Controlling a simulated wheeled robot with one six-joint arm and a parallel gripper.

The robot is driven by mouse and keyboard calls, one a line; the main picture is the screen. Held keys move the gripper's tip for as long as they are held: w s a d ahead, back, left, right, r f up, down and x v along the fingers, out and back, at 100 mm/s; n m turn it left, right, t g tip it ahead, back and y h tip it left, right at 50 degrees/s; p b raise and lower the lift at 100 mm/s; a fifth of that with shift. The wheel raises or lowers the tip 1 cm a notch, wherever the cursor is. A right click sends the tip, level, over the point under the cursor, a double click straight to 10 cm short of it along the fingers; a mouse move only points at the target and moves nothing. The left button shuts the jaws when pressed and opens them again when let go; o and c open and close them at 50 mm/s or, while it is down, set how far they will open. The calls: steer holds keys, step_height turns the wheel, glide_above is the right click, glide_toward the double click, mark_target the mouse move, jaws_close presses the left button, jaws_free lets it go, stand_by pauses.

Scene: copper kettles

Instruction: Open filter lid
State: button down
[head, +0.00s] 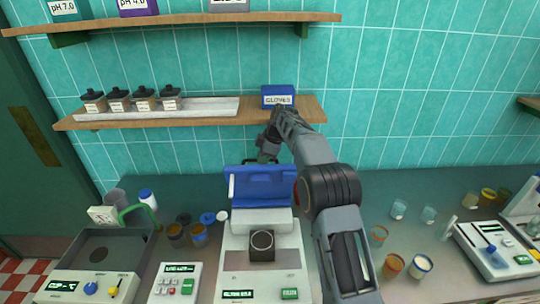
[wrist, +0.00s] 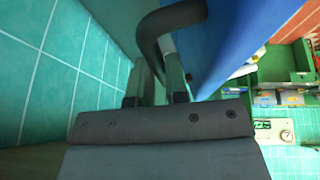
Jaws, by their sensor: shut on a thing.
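The filter machine (head: 237,262) is a white bench unit with a dark round holder on its front. Its blue lid (head: 262,190) stands raised at the back of the unit. The lid also fills the upper middle of the wrist view (wrist: 225,40). My gripper (head: 267,152) is at the lid's upper edge, below the shelf. In the wrist view my gripper (wrist: 160,78) is shut on the dark curved handle (wrist: 150,38) of the lid. My fingers partly hide the handle there. The lid's hinge is not clearly visible.
A wooden shelf (head: 310,108) with a blue gloves box (head: 278,96) and dark-capped bottles (head: 144,97) is close above my gripper. Meters flank the unit, including a small white one (head: 175,284). Orange cups (head: 392,265) stand on the right.

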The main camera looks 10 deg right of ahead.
steer(key=shift+w+a+f, duration=0.2)
steer(key=shift+w+f, duration=0.25)
steer(key=c, duration=1.5)
jaws_free()
steer(key=shift+o, duration=0.7)
steer(key=shift+w+a+f, duration=0.1)
steer(key=shift+w+a, duration=0.05)
steer(key=shift+a, duration=0.05)
steer(key=shift+o, duration=1.2)
steer(key=shift+d+r, duration=0.25)
steer(key=shift+d, duration=0.1)
steer(key=v, duration=1.3)
steer(key=shift+d+r, duration=0.2)
steer(key=shift+r, duration=0.15)
